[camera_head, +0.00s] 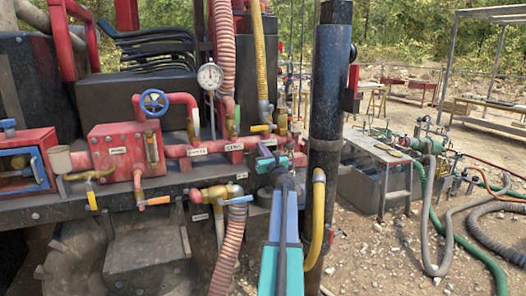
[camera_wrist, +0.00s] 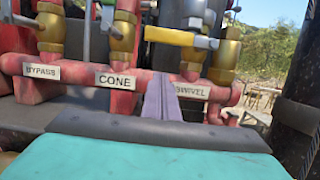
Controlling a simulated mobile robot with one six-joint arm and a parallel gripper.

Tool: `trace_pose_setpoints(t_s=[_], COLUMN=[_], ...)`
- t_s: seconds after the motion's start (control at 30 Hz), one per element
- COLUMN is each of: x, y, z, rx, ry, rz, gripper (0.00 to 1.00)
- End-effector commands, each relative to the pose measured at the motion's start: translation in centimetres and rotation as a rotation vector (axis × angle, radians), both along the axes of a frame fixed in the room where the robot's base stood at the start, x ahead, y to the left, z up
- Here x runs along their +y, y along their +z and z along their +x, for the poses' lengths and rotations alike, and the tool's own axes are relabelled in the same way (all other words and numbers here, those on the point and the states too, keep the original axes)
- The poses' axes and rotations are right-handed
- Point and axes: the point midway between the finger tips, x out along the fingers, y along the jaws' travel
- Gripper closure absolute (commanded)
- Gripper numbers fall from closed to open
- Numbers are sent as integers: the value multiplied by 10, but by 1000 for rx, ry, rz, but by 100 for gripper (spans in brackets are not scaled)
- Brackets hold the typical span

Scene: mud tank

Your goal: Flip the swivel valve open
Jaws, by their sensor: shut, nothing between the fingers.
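The SWIVEL label (camera_wrist: 192,90) sits on the red manifold pipe at the right in the wrist view. Above it stands a brass valve body (camera_wrist: 193,62) with a yellow-sleeved lever (camera_wrist: 170,36) lying level across it, its bare grey end to the right. In the head view a yellow lever (camera_head: 261,128) at the pipe's right end appears to be the same one. My gripper (camera_wrist: 160,82) shows purple-grey fingers, shut and empty. In the wrist view they appear just left of the SWIVEL label and below the lever, apart from it.
Labels BYPASS (camera_wrist: 42,71) and CONE (camera_wrist: 117,80) mark neighbouring valves to the left. Another brass valve (camera_wrist: 225,55) stands to the right. A dark upright post (camera_head: 328,110) rises close right of my arm. A yellow hose (camera_head: 318,220) and a ribbed pink hose (camera_head: 229,245) hang nearby.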

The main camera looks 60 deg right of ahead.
Motion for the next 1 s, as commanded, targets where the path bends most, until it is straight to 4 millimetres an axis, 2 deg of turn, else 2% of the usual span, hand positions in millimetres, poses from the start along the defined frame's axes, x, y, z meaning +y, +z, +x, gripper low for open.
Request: trace_pose_setpoints(t_s=[0.1,0.2,0.43,0.87,0.9,1.0], x=[-8,-6,-6,-6,4,-4], y=[7,21,38,42,42,42], z=[9,7,6,6,3,4], rx=[0,0,1,0,0,-1], ry=[-1,-1,-2,-2,-3,-4], rz=[0,0,0,0,1,2], gripper=[100,100,100,100,100,100])
